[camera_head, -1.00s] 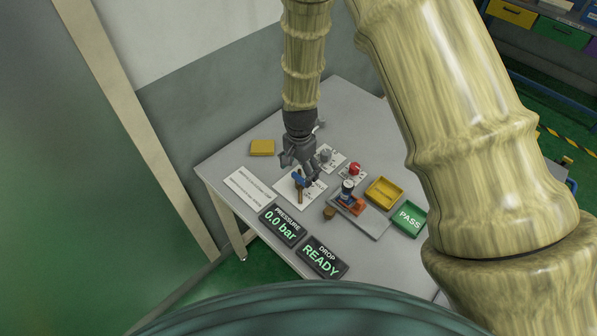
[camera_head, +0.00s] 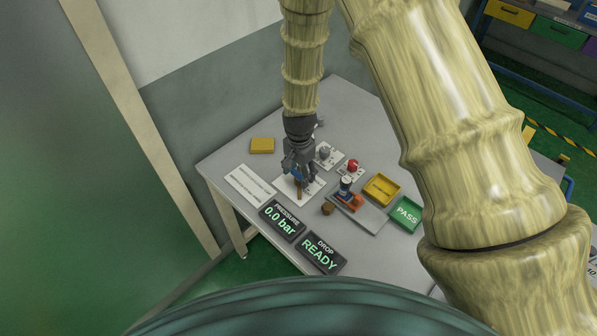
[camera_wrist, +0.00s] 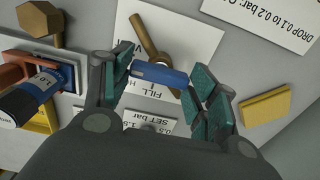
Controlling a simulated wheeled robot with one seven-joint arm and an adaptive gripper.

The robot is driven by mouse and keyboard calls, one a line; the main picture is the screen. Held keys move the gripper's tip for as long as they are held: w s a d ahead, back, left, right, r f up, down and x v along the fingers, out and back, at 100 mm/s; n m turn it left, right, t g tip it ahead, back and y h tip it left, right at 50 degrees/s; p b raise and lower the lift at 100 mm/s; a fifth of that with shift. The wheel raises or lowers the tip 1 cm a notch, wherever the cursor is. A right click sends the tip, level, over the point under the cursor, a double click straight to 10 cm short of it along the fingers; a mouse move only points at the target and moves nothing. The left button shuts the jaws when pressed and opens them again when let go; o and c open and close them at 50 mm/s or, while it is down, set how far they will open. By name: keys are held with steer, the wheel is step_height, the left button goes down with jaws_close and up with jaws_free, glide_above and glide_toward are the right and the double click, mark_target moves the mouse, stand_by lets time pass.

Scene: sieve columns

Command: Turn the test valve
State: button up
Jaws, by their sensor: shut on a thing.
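The test valve stands on a white label plate, with a blue handle (camera_wrist: 158,75) and a brass-coloured bar (camera_wrist: 147,40). My gripper (camera_wrist: 162,76) is shut on the blue handle, one teal-padded finger at each end of it. In the head view my gripper (camera_head: 299,172) is down at the valve and covers most of the blue handle; the brass bar (camera_head: 299,190) shows below it. The pressure display (camera_head: 281,221) reads 0.0 bar, and the drop display (camera_head: 321,253) reads READY.
A red knob (camera_head: 352,165) and a grey knob (camera_head: 324,153) stand close behind and right of the valve. A blue-and-white cylinder on an orange fixture (camera_head: 352,202), a yellow tray (camera_head: 382,189) and a green PASS tray (camera_head: 407,214) lie right. A yellow block (camera_head: 262,146) lies left.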

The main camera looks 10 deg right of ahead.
steer(key=shift+a, duration=0.1)
steer(key=shift+n, duration=0.3)
steer(key=n, duration=0.4)
steer(key=shift+b, duration=0.4)
steer(key=n, duration=0.4)
steer(key=shift+s+f, duration=0.1)
steer(key=n, duration=0.5)
steer(key=shift+b, duration=0.35)
steer(key=n, duration=0.4)
